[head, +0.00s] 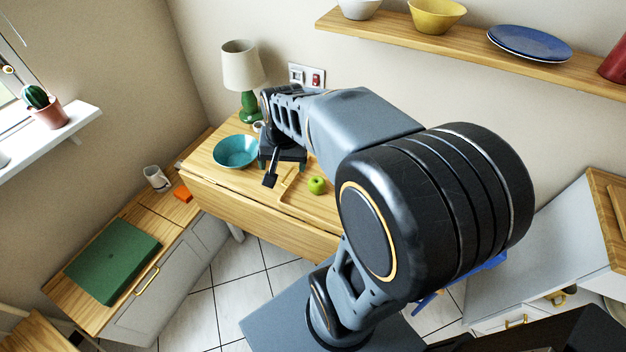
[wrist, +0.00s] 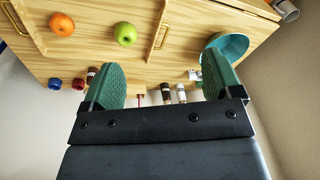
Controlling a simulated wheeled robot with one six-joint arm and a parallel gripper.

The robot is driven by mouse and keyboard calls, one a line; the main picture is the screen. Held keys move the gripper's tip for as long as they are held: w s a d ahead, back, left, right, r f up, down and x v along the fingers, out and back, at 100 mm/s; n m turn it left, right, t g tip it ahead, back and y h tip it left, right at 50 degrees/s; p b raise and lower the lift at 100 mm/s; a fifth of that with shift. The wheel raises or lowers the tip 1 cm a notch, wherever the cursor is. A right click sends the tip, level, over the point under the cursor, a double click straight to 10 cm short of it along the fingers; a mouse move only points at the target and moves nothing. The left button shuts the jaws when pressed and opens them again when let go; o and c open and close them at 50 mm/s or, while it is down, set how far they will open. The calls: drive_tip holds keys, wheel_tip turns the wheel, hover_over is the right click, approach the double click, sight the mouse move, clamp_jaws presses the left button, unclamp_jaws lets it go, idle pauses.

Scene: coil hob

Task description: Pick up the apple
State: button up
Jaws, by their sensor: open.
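The green apple (head: 317,185) sits on the wooden tray (head: 284,192) on the table in the head view. In the wrist view the apple (wrist: 126,34) is near the top, left of centre, beyond the fingertips. My gripper (head: 283,164) is to the left of the apple in the head view, between it and the teal bowl. In the wrist view my gripper (wrist: 160,62) shows two green pads spread wide apart, with nothing held between them. The apple is apart from both fingers.
The teal bowl (head: 236,152) stands left of my gripper; an orange (wrist: 62,24) lies left of the apple in the wrist view. A lamp (head: 243,75) stands at the table's back. Several small jars (wrist: 181,94) show between the fingers.

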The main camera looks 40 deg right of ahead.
drive_tip(key=shift+o, duration=0.6)
drive_tip(key=w+d+f+m+g, duration=0.1)
drive_tip(key=w+d+f+m, duration=0.2)
drive_tip(key=d+f+m, duration=0.1)
drive_tip(key=d+m, duration=0.1)
drive_tip(key=d, duration=0.1)
drive_tip(key=shift+w+d, duration=0.15)
drive_tip(key=shift+d, duration=0.25)
drive_tip(key=m+g+y, duration=0.1)
drive_tip(key=m, duration=0.5)
hover_over(318, 180)
wheel_tip(318, 180, down, 7)
drive_tip(key=shift+m, duration=0.5)
drive_tip(key=f, duration=0.7)
drive_tip(key=shift+d+f, duration=0.25)
drive_tip(key=shift+f, duration=0.1)
drive_tip(key=shift+w+a+f+p, duration=0.1)
drive_tip(key=shift+a+f+p, duration=0.1)
drive_tip(key=shift+f, duration=0.85)
drive_tip(key=shift+s+a+f+p, duration=0.1)
drive_tip(key=shift+f+p, duration=0.1)
drive_tip(key=shift+f, duration=0.85)
drive_tip(key=shift+w+a+f+p, duration=0.1)
drive_tip(key=shift+f+p, duration=0.1)
drive_tip(key=shift+f, duration=0.85)
drive_tip(key=shift+c, duration=0.2)
drive_tip(key=c, duration=1)
